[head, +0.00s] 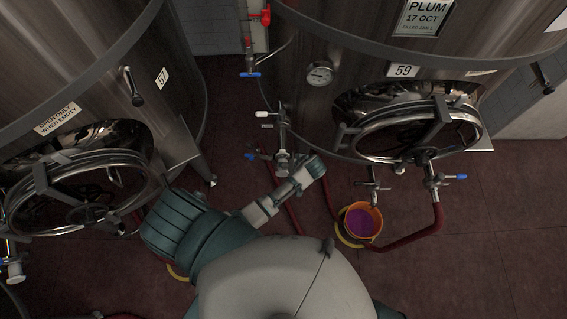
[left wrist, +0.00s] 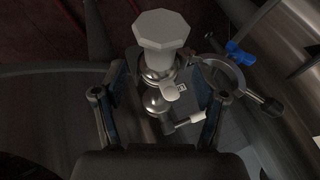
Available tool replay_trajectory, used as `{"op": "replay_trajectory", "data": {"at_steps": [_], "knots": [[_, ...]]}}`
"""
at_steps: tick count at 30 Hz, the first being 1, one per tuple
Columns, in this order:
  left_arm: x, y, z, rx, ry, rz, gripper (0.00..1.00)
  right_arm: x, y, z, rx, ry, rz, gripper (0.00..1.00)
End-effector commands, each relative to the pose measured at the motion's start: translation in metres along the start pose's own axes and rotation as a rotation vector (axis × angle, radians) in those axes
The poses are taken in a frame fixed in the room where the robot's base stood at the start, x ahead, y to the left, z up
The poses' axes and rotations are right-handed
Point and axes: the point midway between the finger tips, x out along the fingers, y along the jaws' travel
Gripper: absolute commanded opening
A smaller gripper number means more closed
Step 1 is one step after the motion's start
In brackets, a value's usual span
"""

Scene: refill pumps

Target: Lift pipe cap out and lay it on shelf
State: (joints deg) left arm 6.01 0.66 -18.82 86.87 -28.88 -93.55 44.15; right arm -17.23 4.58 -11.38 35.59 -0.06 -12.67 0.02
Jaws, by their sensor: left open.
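In the left wrist view, a pale eight-sided knob or cap (left wrist: 163,32) tops a round steel fitting (left wrist: 158,98). I cannot tell whether it is the pipe cap. My left gripper (left wrist: 158,95) is open, its dark, blue-padded fingers on either side of the fitting; contact is unclear. In the head view, my teal left arm (head: 180,225) reaches in from the lower left; its gripper is not clear there. A steel pipe fitting (head: 283,160) stands beyond the arm. I cannot make out the shelf. My right gripper is out of view.
Large steel tanks with round doors stand left (head: 85,190) and right (head: 410,130). An orange bucket (head: 376,208) of purple liquid stands on the floor, beside a red hose (head: 415,240). A blue-handled clamp (left wrist: 240,54) is right of my left gripper. Floor at lower right is clear.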

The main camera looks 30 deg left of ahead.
Motion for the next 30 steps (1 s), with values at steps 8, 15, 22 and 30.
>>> {"op": "replay_trajectory", "data": {"at_steps": [8, 15, 22, 30], "knots": [[0.027, 0.001, -0.002, 0.002, 0.000, -0.004, 0.71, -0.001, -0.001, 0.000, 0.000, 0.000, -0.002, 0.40], [0.058, 0.003, -0.002, 0.001, 0.000, -0.001, 0.71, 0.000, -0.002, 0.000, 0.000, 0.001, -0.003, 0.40], [0.059, 0.003, -0.002, 0.000, 0.001, 0.001, 0.71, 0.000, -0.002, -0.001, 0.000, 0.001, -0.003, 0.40], [0.059, 0.003, -0.002, 0.000, 0.000, 0.001, 0.06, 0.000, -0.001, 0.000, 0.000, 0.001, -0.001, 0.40]]}}
